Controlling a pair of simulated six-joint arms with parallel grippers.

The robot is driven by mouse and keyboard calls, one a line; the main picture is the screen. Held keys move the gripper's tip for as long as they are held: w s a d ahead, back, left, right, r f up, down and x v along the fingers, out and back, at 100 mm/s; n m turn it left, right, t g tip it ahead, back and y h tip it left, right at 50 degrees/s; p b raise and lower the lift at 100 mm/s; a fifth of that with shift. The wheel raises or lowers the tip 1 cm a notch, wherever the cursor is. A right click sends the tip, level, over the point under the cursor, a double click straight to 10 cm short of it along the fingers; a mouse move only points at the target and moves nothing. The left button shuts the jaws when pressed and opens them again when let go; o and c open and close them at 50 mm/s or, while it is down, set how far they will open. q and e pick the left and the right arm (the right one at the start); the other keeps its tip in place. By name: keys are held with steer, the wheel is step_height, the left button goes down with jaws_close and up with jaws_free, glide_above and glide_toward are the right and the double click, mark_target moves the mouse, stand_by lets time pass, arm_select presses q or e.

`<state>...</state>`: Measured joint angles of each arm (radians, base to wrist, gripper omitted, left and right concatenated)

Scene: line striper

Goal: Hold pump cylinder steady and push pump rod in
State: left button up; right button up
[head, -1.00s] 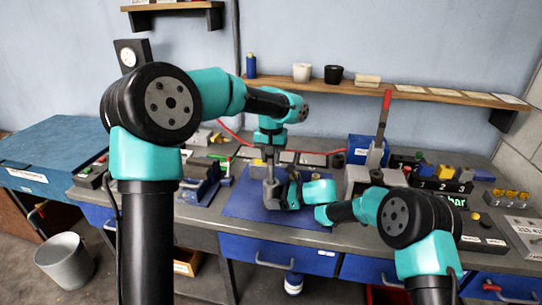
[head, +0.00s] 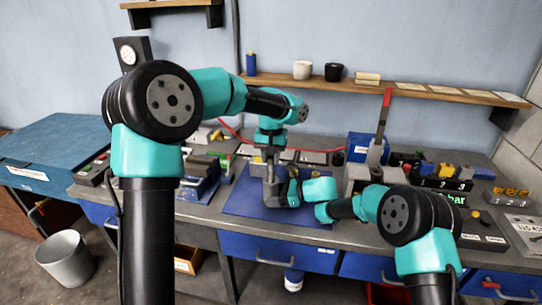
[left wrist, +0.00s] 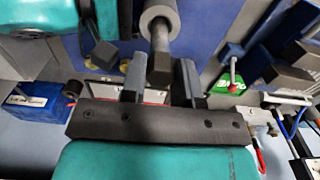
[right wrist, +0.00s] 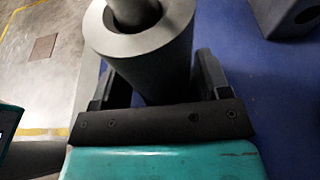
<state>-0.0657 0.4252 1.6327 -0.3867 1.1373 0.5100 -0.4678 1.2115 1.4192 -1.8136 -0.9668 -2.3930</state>
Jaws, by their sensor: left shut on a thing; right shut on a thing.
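The grey pump cylinder (right wrist: 145,55) stands upright over the blue mat (head: 240,200). My right gripper (head: 278,192) is shut on it from the side, with one finger on each side in the right wrist view. The pump rod (right wrist: 130,10) comes out of the cylinder's top opening. My left gripper (head: 268,152) is above the cylinder, pointing down. In the left wrist view it is shut on the rod's dark end (left wrist: 160,68), and the cylinder (left wrist: 158,18) shows beyond. A length of rod shows between the gripper and the cylinder; how deep it sits inside is hidden.
A blue-and-grey fixture (head: 200,178) stands left of the mat. A machine with a red-tipped lever (head: 386,100) stands to the right, near a blue box (head: 362,148). The wooden shelf (head: 430,92) runs behind. The mat's front part is clear.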

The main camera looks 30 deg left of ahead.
arm_select(q)
steer(key=shift+f, duration=1.1)
stand_by(0.6)
steer(key=o, duration=0.9)
steer(key=shift+o, duration=0.6)
steer(key=shift+f, duration=0.1)
steer(key=shift+o, duration=1.2)
steer(key=shift+r, duration=3.55)
